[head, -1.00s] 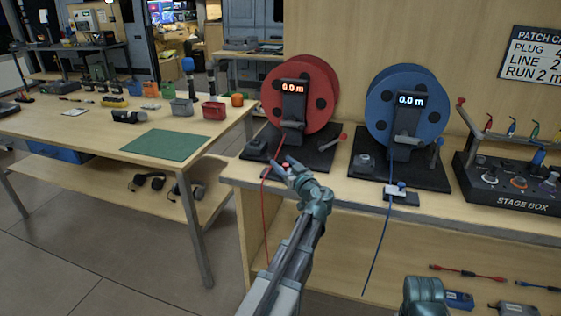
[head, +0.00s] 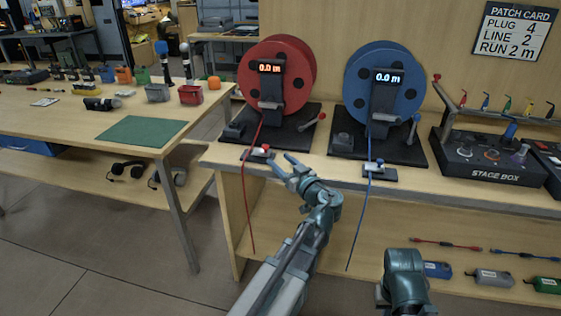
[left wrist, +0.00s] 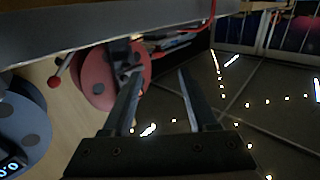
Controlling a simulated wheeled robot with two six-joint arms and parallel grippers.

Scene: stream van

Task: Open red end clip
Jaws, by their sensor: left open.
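The red end clip (head: 258,153) is a small block with a red top on the bench's front edge, below the red reel (head: 277,80). The red cable (head: 247,205) runs from the reel past the clip and hangs down. My left gripper (head: 282,164) is open and empty, just right of the clip and apart from it, in front of the edge. The left wrist view shows the open jaws (left wrist: 160,75) with nothing between them, and the red reel (left wrist: 100,80); I cannot make out the clip there. My right gripper is not visible; only part of my right arm shows.
The blue reel (head: 383,90) and its blue end clip (head: 375,172) stand to the right, with the stage box (head: 490,155) beyond. A table with a green mat (head: 140,131) is on the left. Open floor (head: 90,220) lies in front.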

